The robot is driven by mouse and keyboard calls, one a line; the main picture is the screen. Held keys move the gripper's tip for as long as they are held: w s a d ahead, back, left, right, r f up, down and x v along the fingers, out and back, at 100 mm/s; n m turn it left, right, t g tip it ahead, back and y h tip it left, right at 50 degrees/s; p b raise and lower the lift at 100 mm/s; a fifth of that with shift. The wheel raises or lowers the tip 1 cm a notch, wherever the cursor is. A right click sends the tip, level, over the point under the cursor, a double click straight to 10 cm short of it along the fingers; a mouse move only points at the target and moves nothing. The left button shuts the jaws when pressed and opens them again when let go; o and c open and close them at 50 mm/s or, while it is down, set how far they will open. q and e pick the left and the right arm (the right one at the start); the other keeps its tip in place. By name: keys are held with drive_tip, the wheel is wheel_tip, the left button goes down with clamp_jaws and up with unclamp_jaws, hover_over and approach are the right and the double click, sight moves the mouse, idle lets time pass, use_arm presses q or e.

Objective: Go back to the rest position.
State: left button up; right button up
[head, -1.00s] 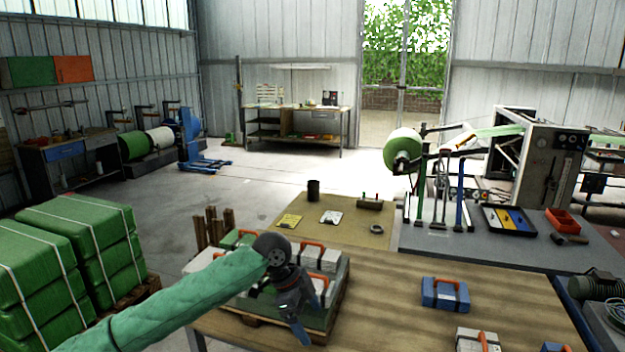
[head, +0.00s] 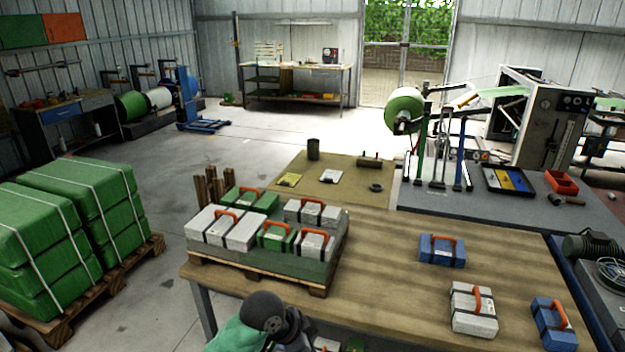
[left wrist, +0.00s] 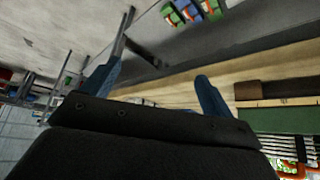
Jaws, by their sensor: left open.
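My left arm shows at the bottom edge of the head view, with its green sleeve and dark wrist joint in front of the table's near edge. The fingers of my left gripper are out of sight there. In the left wrist view my left gripper (left wrist: 158,88) shows two blue fingers spread wide apart, with nothing between them. My right gripper is in neither view.
A wooden table (head: 390,285) holds a small pallet (head: 318,290) of strapped white and green packs with orange handles. Blue packs (head: 441,251) (head: 553,325) and a white pack (head: 474,310) stand to the right. Green bales (head: 115,195) stand on a pallet at left; floor shows between.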

use_arm(q)
drive_tip(key=s+a+f+n+t+y, duration=0.1)
drive_tip(key=s+a+f+n+y, duration=0.35)
drive_tip(key=s+a, duration=0.65)
drive_tip(key=s+a+f+n+y, duration=0.2)
drive_tip(key=s+a+f+n, duration=0.5)
drive_tip(key=s+a, duration=0.45)
drive_tip(key=s+d+f, duration=0.1)
drive_tip(key=s+f, duration=0.2)
drive_tip(key=f, duration=1.9)
drive_tip(key=s+d+f+g, duration=0.1)
drive_tip(key=s+d+f, duration=0.1)
drive_tip(key=f, duration=2.1)
drive_tip(key=shift+s+f+n+h, duration=0.3)
drive_tip(key=shift+s+n+h, duration=0.05)
drive_tip(key=shift+s, duration=0.15)
